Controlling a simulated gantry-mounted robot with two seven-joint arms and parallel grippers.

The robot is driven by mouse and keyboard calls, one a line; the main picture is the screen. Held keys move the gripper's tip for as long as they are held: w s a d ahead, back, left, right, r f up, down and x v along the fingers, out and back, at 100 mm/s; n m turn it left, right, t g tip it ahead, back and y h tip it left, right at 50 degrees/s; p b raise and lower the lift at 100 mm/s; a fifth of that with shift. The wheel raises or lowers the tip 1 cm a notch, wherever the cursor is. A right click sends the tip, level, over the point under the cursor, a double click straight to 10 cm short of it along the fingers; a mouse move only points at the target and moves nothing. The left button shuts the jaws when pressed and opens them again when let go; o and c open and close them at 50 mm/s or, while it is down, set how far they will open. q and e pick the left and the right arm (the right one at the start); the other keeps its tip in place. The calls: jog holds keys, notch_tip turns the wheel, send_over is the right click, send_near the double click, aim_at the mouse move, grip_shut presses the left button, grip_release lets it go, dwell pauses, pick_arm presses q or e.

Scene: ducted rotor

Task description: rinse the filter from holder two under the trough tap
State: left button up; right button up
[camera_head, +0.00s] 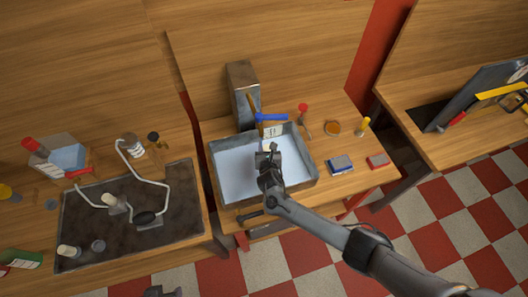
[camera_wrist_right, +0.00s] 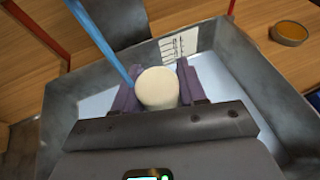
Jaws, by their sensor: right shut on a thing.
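My right gripper (camera_head: 268,155) is over the steel trough (camera_head: 235,170), pointing toward its back wall. In the right wrist view it is shut on a cream, round-ended filter (camera_wrist_right: 157,88), held between purple finger pads. A narrow blue bar or stream (camera_wrist_right: 98,42) runs down to the filter's left edge in that view; I cannot tell whether it touches. The tap (camera_head: 251,104) stands at the trough's back, with a blue piece (camera_head: 272,117) beside it. A dark bit at the bottom edge of the head view may be my left gripper (camera_head: 163,292); its jaws are unclear.
A dark tray (camera_head: 185,205) on the left bench holds pale cylinders and a looped white wire. A labelled card (camera_wrist_right: 178,48) is on the trough's back wall.

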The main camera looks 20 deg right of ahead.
jog(key=shift+s+r+p, duration=0.15)
jog(key=shift+s+p, duration=0.3)
jog(key=shift+p, duration=0.15)
jog(key=shift+s+a+p, duration=0.15)
jog(key=shift+s+p, duration=0.8)
jog(key=shift+s, duration=0.05)
jog(key=shift+s+a+p, duration=0.15)
jog(key=shift+s+p, duration=0.85)
jog(key=shift+s, duration=0.3)
jog(key=shift+s+a+p, duration=0.1)
jog(key=shift+s+p, duration=0.85)
jog(key=shift+s, duration=0.3)
